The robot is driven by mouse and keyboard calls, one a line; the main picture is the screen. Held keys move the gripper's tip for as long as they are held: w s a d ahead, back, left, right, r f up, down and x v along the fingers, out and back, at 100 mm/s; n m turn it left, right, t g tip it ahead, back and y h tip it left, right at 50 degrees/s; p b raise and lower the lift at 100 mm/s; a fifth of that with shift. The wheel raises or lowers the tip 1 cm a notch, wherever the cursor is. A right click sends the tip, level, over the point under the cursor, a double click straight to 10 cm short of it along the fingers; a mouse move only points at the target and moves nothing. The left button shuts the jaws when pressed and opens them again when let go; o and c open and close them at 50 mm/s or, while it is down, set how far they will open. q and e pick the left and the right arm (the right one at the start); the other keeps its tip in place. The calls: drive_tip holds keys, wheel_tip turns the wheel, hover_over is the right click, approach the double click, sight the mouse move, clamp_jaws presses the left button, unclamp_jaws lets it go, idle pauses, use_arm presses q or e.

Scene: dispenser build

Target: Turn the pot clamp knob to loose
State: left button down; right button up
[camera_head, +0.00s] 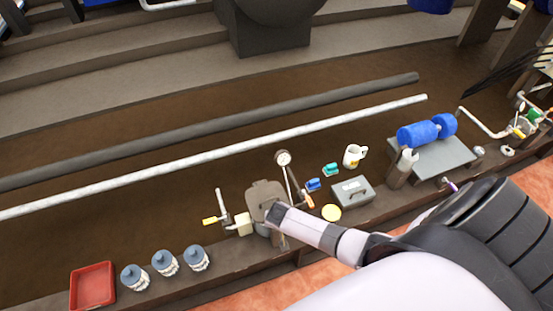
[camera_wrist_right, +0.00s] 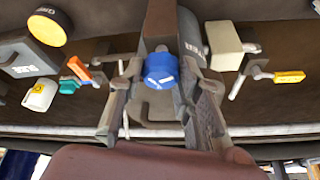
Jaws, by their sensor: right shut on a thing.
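The pot (camera_head: 262,229) is grey with a lid (camera_head: 266,194) and stands on the bench ledge. In the right wrist view the blue clamp knob (camera_wrist_right: 160,68) shows in front of the grey pot body (camera_wrist_right: 157,106). My right gripper (camera_wrist_right: 160,72) is shut on the knob, with one finger on each side of it. In the head view my right gripper (camera_head: 275,215) reaches the pot from the right, and the arm hides the knob. My left gripper is in neither view.
A gauge (camera_head: 284,158) on a stem stands behind the pot. An orange-handled valve (camera_head: 308,201) and a grey box (camera_head: 352,191) are to its right. A yellow-handled valve (camera_head: 211,220), several grey bottles (camera_head: 165,262) and a red tray (camera_head: 93,286) are to its left.

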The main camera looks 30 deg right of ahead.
drive_tip(key=n+y, duration=0.1)
drive_tip(key=n, duration=0.3)
drive_tip(key=shift+d+t+y+p, duration=0.2)
drive_tip(key=shift+t+y+p, duration=0.1)
drive_tip(key=shift+y+p, duration=0.1)
drive_tip(key=shift+n+y+b, duration=0.55)
drive_tip(key=shift+n+y, duration=0.15)
drive_tip(key=shift+n, duration=1.5)
drive_tip(key=o, duration=1.1)
drive_tip(key=shift+o, duration=0.2)
drive_tip(key=v, duration=1.2)
drive_tip(key=shift+w, duration=0.15)
